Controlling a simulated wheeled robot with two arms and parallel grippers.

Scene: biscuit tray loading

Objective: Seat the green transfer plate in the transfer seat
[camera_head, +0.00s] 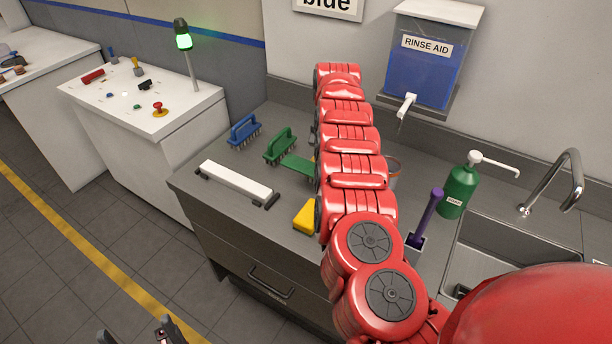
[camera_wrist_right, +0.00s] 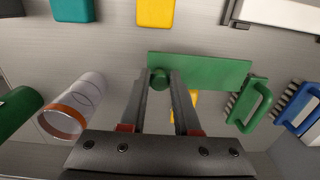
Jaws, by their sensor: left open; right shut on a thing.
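The green transfer plate (camera_wrist_right: 215,75) is a flat rectangle with a round green knob in the right wrist view. My right gripper (camera_wrist_right: 159,82) is shut on that knob. In the head view part of the plate (camera_head: 298,164) shows left of my red right arm, which hides its other end and the right gripper. I cannot tell whether the plate touches the counter. A yellow part (camera_wrist_right: 184,101) shows just past its edge in the wrist view. I cannot make out the transfer seat for certain. My left gripper (camera_head: 140,337) is open and empty at the bottom edge, over the floor.
Green (camera_head: 280,146) and blue (camera_head: 244,131) handled brushes, a white bar (camera_head: 235,182) and a yellow block (camera_head: 305,217) are left of my arm. A clear orange-rimmed cup (camera_wrist_right: 72,108), green bottle (camera_head: 459,192) and sink (camera_head: 500,255) are right.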

